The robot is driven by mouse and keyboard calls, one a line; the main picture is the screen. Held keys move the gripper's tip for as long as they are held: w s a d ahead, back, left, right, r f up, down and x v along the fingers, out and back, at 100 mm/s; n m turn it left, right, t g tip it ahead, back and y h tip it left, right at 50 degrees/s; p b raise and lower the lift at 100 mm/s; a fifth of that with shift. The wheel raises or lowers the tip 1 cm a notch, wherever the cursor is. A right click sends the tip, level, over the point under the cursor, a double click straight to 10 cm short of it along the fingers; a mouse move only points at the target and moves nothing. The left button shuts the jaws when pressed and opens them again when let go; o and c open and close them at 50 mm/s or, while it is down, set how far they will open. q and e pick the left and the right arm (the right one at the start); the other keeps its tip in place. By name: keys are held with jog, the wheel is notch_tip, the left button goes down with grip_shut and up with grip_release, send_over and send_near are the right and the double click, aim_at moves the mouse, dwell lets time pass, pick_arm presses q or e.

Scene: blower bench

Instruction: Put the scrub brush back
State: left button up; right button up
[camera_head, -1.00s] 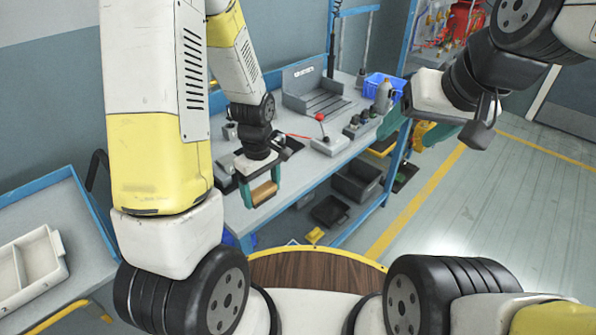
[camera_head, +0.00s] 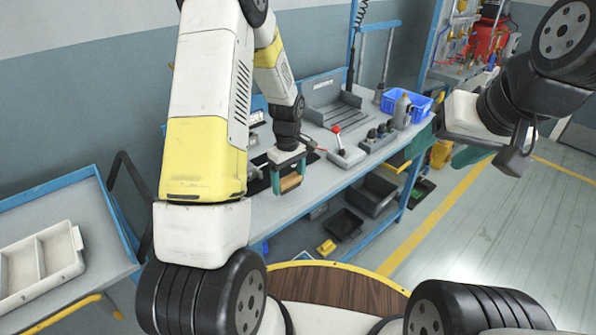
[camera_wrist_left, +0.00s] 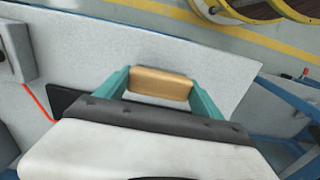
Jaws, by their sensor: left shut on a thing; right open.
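My left gripper (camera_head: 289,181) is shut on the scrub brush (camera_head: 290,183), seen as a wooden tan block between its teal fingers. The brush is over the front part of the grey workbench (camera_head: 345,170), left of the red-knobbed lever. In the left wrist view the block (camera_wrist_left: 160,83) spans between both fingers, with the pale bench top behind it; its bristles do not show. A dark mat (camera_wrist_left: 64,100) lies on the bench beside the gripper, partly hidden by it. My right gripper (camera_head: 447,157) is open and empty, to the right of the bench.
A red-knobbed lever box (camera_head: 346,155), a row of dark knobs (camera_head: 378,137), a grey bottle (camera_head: 402,110) and a blue bin (camera_head: 408,104) stand on the bench to the right. A white divided tray (camera_head: 40,265) rests on a cart at left. Dark bins sit below the bench.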

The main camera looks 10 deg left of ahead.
aim_at(289, 187)
pick_arm(q)
jog(key=shift+w, duration=0.3)
jog(key=shift+w+a+f, duration=0.1)
jog(key=shift+w+f, duration=0.05)
jog(key=shift+f, duration=1.6)
jog(key=shift+f, duration=0.1)
jog(key=o, duration=1.5)
jog(key=shift+c, duration=0.2)
